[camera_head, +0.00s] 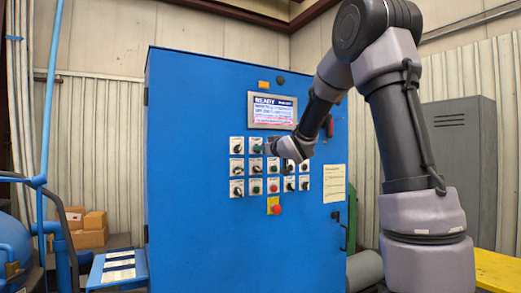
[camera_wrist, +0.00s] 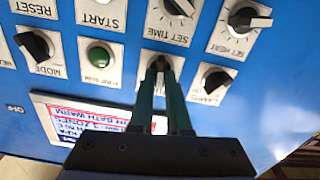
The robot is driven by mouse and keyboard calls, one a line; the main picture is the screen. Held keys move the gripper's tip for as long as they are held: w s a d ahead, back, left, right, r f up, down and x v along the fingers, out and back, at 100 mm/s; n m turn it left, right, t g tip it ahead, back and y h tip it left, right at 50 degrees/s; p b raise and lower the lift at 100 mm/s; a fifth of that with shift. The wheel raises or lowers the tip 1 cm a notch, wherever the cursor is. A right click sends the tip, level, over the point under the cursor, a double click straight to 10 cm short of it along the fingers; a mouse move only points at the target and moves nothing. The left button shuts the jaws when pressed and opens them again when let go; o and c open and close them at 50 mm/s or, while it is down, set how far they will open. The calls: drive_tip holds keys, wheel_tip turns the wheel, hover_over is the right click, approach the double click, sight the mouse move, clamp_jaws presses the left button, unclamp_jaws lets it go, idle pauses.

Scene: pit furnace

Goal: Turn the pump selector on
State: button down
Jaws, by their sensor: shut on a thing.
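The pump selector (camera_wrist: 158,64) is a black knob on a white plate, in the panel row nearest the display. In the wrist view, upside down, it sits between a green button (camera_wrist: 99,55) and the LAMPS knob (camera_wrist: 214,81). My gripper (camera_wrist: 161,72) has its two dark green fingers on either side of this knob, shut on it. The fingers hide much of the knob and its label, so its exact setting is hard to read. In the head view my gripper (camera_head: 271,149) is at the top row of the blue cabinet's (camera_head: 200,110) controls, hiding part of that row.
Other controls are close around: the MODE knob (camera_wrist: 36,45), the SET TIME knob (camera_wrist: 178,7) and the START button plate (camera_wrist: 99,15). A lit display (camera_head: 272,110) reading READY is above the controls. A red button (camera_head: 277,209) on a yellow plate is below.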

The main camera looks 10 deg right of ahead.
drive_tip(key=shift+d+f+m, duration=0.1)
drive_tip(key=shift+m, duration=3.5)
drive_tip(key=c, duration=0.9)
unclamp_jaws()
drive_tip(key=shift+s, duration=0.1)
drive_tip(key=v, duration=1)
drive_tip(key=shift+s+d, duration=0.1)
drive_tip(key=shift+s, duration=0.15)
